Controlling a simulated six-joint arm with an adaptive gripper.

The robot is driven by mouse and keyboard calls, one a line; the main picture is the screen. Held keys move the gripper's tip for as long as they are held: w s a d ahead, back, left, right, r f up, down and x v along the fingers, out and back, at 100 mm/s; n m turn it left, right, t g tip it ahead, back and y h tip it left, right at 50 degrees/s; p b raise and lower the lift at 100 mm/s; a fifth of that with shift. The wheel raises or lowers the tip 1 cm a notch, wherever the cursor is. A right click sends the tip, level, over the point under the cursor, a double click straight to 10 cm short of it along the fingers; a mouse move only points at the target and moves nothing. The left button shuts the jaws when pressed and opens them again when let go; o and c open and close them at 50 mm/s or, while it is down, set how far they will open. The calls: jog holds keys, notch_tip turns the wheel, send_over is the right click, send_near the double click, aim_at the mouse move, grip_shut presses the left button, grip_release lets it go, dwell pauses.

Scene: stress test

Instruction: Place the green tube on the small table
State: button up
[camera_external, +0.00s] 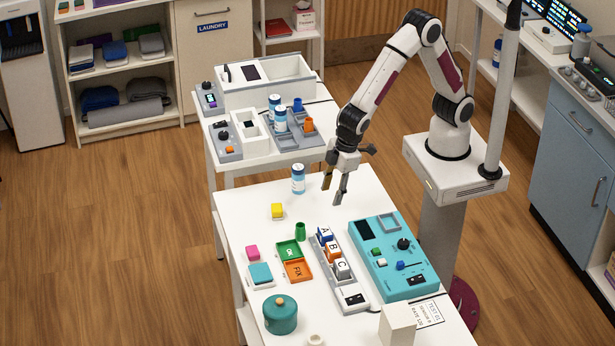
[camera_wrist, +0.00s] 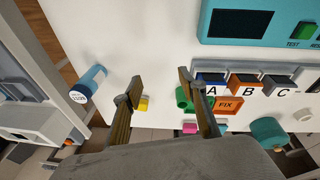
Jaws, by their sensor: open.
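The green tube (camera_external: 300,231) stands upright on the white front table (camera_external: 245,185), just behind the green OK tray. In the wrist view the green tube (camera_wrist: 182,98) is partly hidden by the right finger. My gripper (camera_external: 332,194) is open and empty, pointing down above the back part of the front table, behind and to the right of the tube. Its two fingers (camera_wrist: 161,80) are spread in the wrist view, with bare white tabletop between their tips. A smaller white table (camera_external: 240,164), likely the small table, stands behind, holding bins, bottles and a grey tray.
Near the tube are a blue-white bottle (camera_external: 298,180), a yellow block (camera_external: 277,211), the OK tray (camera_external: 291,252), the FIX tray (camera_external: 298,271) and the A-B-C block rack (camera_external: 326,262). A teal control panel (camera_external: 402,270) lies right. The small table's top is crowded.

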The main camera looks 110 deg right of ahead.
jog(key=w+a+f+t, duration=0.1)
jog(key=w+a+f, duration=0.1)
jog(key=w, duration=0.3)
jog(key=m+t, duration=0.1)
jog(key=m, duration=0.1)
send_near(300, 225)
jog(key=shift+w+f+y, duration=0.4)
jog(key=shift+w+f, duration=0.05)
jog(key=shift+f, duration=0.1)
jog(key=shift+f, duration=0.1)
jog(key=x, duration=0.2)
jog(key=shift+w+f, duration=0.15)
jog(key=shift+f, duration=0.05)
jog(key=shift+a+x, duration=0.15)
jog(key=shift+x, duration=0.65)
jog(key=shift+a+x, duration=0.15)
jog(key=shift+x, duration=1.65)
